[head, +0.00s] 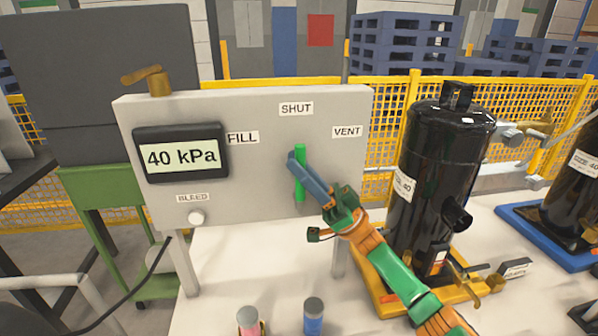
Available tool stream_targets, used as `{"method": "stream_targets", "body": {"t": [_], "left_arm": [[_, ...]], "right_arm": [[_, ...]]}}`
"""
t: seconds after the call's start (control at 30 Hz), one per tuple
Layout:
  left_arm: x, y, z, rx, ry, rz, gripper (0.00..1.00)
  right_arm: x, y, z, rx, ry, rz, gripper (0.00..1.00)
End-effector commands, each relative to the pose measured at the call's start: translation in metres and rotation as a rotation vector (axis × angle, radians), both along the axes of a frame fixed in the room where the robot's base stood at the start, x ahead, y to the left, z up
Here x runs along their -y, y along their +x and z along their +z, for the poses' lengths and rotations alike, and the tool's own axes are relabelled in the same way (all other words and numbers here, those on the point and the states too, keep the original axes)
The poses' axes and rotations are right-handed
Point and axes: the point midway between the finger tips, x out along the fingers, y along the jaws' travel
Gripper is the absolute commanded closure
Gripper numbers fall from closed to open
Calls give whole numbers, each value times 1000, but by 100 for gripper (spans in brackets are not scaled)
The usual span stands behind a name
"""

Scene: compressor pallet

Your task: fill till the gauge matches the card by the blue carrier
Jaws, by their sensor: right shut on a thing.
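The gauge (180,155) on the grey panel (255,190) reads 40 kPa. A green valve handle (300,190) stands upright below the SHUT label (296,109), with FILL to its left and VENT to its right. My right gripper (299,168) is shut on the handle. The blue carrier (540,238) is at the right edge under a black compressor. A small card on a dark block (515,268) stands between it and the yellow carrier; its writing is too small to read. My left gripper is not in view.
A black compressor (440,150) labelled with a 40 stands on the yellow carrier (385,298), close right of my right arm. Two small cylinders, one blue-bodied (313,318), stand at the table's front.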

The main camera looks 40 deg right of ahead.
Motion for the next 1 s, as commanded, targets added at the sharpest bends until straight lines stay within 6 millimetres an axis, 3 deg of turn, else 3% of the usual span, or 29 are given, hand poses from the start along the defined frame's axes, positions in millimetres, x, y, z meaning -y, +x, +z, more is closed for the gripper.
{"method": "stream_targets", "body": {"t": [0.27,0.3,0.4,0.7,1.0], "left_arm": [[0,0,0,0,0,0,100],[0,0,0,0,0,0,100],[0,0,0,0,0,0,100],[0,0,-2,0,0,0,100],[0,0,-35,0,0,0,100]], "right_arm": [[0,0,1,1,1,0,100],[0,0,1,1,1,0,72],[0,0,1,1,1,0,48],[1,-1,-3,-1,0,-1,48],[31,-22,-51,-2,-1,-2,48]]}}
